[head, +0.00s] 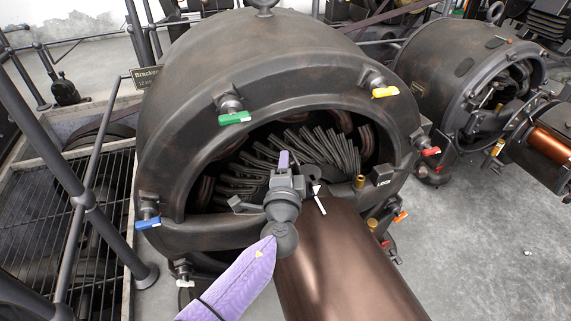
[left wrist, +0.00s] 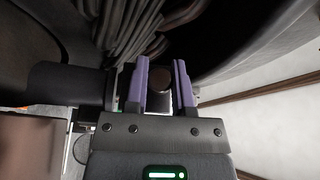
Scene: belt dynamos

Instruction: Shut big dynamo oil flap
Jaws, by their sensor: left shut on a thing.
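The big dynamo (head: 262,65) is a large dark, worn drum with an arched front opening showing bundled windings. My left gripper (head: 284,160) is in front of the lower middle of this opening, above the brown shaft cylinder (head: 345,265). My right gripper is not in view.
Coloured handles ring the dynamo: green (head: 235,118), yellow (head: 385,92), blue (head: 148,223) and red (head: 431,151). A small brass cup (head: 360,182) stands right of my gripper. A smaller dynamo (head: 465,75) is at the right. Railings and a floor grate (head: 100,195) are at the left.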

